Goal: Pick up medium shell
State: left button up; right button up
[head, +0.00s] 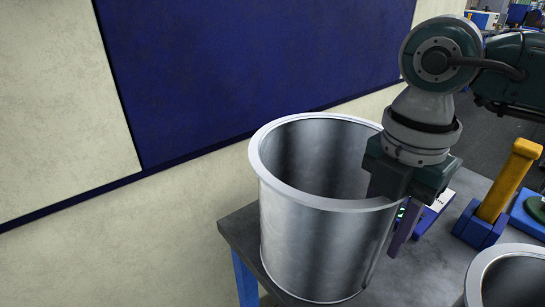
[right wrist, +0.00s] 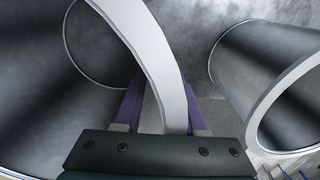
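A large open metal shell (head: 320,245) stands upright on the grey table in the head view. My right gripper (head: 394,222) points down over its right rim. In the right wrist view this rim (right wrist: 165,65) passes between the two purple fingers of my right gripper (right wrist: 163,108). One finger is inside the shell and one outside, set apart, with a gap showing beside the wall. In the head view the inner finger is hidden. A second metal shell (head: 510,280) shows partly at the lower right. I cannot tell which shell is the medium one. My left gripper is out of view.
The second shell also shows at the right in the right wrist view (right wrist: 262,70). A yellow and blue fixture (head: 505,190) and a green round part (head: 537,208) stand behind it. A blue and cream wall (head: 250,70) rises behind the table (head: 240,238).

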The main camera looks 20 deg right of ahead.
grip_shut()
jog(key=shift+w+r, duration=0.1)
dwell(1.2)
